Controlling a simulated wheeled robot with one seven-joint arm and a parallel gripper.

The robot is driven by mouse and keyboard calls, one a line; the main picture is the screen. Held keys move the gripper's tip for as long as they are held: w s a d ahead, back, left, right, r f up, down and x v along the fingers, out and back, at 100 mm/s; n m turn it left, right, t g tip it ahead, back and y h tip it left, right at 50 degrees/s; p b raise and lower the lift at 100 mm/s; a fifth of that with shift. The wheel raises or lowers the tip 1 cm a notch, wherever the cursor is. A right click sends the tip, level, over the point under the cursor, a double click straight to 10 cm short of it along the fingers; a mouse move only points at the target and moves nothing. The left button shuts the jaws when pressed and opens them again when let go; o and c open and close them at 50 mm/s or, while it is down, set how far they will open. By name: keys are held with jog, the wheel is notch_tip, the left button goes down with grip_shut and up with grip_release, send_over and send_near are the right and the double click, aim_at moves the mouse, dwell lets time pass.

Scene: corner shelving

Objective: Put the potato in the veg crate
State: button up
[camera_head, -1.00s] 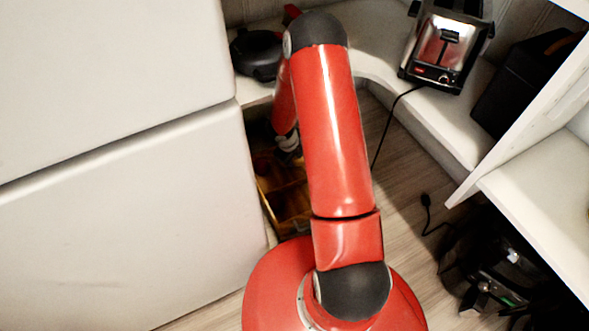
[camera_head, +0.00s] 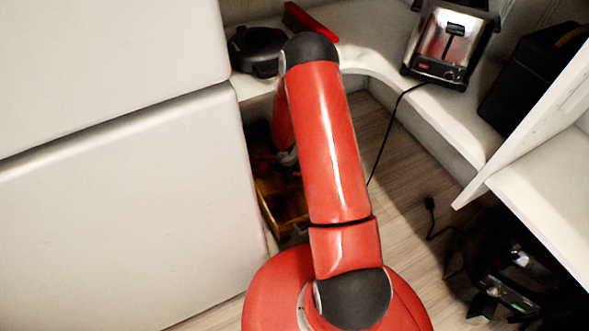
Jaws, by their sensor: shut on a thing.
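A yellow-brown crate (camera_head: 266,208) with dividers stands low in the shadowed corner, right of the white cabinet. My red arm covers its right part. Dim reddish things show in its far part, too dark to name. My gripper (camera_head: 287,159) shows only as a small pale part at the end of my arm, over the far part of the crate. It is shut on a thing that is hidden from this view. I cannot make out the potato.
A white cabinet (camera_head: 110,190) fills the left side. A black pan (camera_head: 257,50), a red object (camera_head: 311,22) and a toaster (camera_head: 450,45) stand on the curved white shelf (camera_head: 385,62). A cord hangs from the shelf. The wooden floor (camera_head: 400,180) is partly clear.

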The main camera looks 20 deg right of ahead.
jog(key=shift+f, duration=0.3)
jog(key=o, duration=0.8)
jog(key=shift+c, duration=0.2)
jog(key=shift+r, duration=0.1)
jog(key=p+v, duration=0.5)
jog(key=v, duration=0.8)
jog(key=shift+d, duration=0.1)
